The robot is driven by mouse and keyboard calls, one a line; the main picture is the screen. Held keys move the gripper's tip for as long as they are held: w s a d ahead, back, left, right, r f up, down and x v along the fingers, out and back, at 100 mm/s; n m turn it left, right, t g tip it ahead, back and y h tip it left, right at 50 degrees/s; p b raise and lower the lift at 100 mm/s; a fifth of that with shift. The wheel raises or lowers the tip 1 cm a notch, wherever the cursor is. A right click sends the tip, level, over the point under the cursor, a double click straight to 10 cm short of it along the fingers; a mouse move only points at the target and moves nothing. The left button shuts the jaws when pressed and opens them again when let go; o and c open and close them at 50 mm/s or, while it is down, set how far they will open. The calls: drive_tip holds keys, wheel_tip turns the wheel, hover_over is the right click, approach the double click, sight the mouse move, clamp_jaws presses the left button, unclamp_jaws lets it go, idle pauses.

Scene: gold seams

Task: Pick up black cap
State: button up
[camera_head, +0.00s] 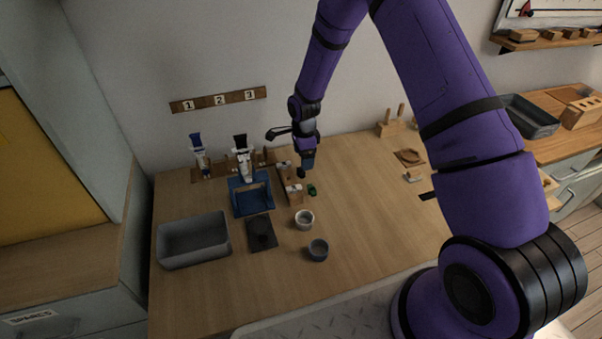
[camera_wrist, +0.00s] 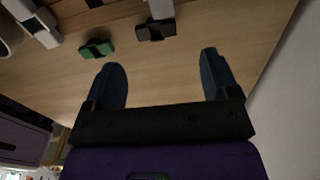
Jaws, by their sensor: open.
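The black cap (camera_wrist: 155,30) shows in the wrist view as a small dark piece on the wooden table, just beyond my fingertips and nearly centred between them. It is close to a pale block, and I cannot tell whether they touch. My gripper (camera_wrist: 163,62) is open, with two blue-grey fingers apart and nothing between them. In the head view my gripper (camera_head: 306,168) hangs low over the table, right of the small wooden stand. The black cap is hard to make out there. A green cap (camera_wrist: 97,48) lies left of it, also seen in the head view (camera_head: 311,189).
A wooden stand (camera_head: 294,190) is close beside my gripper. Upright tubes with a blue top (camera_head: 196,138) and a black top (camera_head: 240,142) stand left, by a blue tray (camera_head: 236,206). A grey bin (camera_head: 194,240) and two small cups (camera_head: 304,219) (camera_head: 318,250) are nearer. The table's middle right is clear.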

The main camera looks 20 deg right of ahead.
sight(301, 173)
drive_tip(key=shift+s+d+f, duration=0.1)
drive_tip(key=shift+s+f, duration=0.05)
drive_tip(key=shift+f, duration=2.7)
drive_tip(key=shift+c, duration=0.5)
drive_tip(key=c, duration=0.9)
